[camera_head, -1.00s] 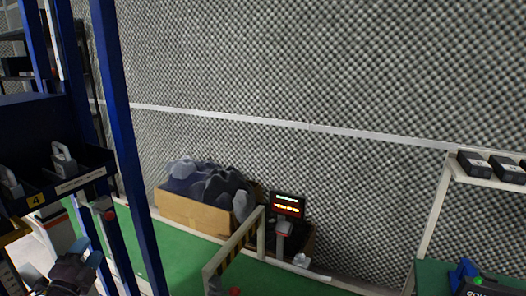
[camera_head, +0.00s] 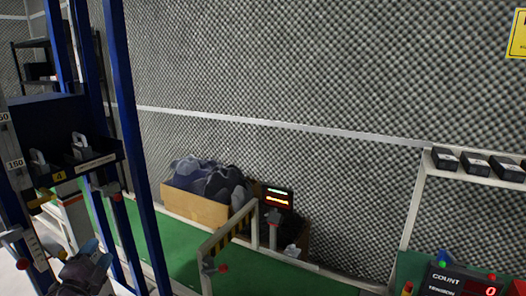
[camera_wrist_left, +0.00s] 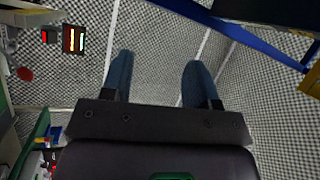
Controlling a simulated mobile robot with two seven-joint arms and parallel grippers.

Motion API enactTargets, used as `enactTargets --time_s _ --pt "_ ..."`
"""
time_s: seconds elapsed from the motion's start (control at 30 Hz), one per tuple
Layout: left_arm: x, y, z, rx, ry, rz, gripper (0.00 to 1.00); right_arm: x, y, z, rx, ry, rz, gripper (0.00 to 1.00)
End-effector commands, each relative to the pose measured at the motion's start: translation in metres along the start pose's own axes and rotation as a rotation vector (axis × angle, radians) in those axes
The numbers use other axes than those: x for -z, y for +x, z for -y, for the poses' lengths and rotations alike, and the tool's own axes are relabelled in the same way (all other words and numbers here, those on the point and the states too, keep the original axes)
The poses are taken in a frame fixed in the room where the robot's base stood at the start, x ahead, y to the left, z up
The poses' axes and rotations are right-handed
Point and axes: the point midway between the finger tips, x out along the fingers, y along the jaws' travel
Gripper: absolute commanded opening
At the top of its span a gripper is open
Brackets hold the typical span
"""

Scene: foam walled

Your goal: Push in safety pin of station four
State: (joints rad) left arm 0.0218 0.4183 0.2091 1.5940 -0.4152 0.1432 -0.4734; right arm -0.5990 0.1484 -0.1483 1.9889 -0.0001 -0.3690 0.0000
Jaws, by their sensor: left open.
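A yellow label with the number 4 (camera_head: 59,176) is on the front of a dark blue shelf at the left in the head view. A red-tipped fitting (camera_head: 110,189) sits on the blue frame just below that shelf. Another fitting with a red end (camera_head: 22,263) is at the far left edge, by a scale. I cannot tell which one is station four's safety pin. My left gripper (camera_head: 92,253) is low at the left, below the shelf, apart from these fittings. Its two blue fingers (camera_wrist_left: 158,80) are spread and empty in the left wrist view. My right gripper is not in view.
Blue uprights (camera_head: 133,150) stand close to the left gripper. A counter panel (camera_head: 460,283) is at the lower right.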

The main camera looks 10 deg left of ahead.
Motion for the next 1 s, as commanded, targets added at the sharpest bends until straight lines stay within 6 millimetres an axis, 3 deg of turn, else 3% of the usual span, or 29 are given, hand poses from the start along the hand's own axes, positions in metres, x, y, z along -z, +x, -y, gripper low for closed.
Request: enactTargets --time_s 0.07,0.17,0.37,0.47,0.7,0.9,1.0 --pt "0.008 0.003 0.003 -0.011 -0.132 0.034 0.54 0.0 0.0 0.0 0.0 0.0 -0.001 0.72" --pt "0.026 -0.006 -0.013 -0.057 -0.329 0.079 0.54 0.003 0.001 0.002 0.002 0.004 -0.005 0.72" --pt "0.061 -0.06 -0.067 -0.198 -0.655 0.19 0.54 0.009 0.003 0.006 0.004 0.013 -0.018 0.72" --pt "0.08 -0.097 -0.096 -0.277 -0.797 0.257 0.54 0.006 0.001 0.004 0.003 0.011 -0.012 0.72" --pt "0.135 -0.213 -0.157 -0.475 -1.077 0.435 0.54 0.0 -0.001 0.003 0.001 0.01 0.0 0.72" --pt "0.155 -0.284 -0.18 -0.551 -1.144 0.53 0.54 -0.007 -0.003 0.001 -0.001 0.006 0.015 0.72" --pt "0.152 -0.303 -0.186 -0.565 -1.148 0.565 0.54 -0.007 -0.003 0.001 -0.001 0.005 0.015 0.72"
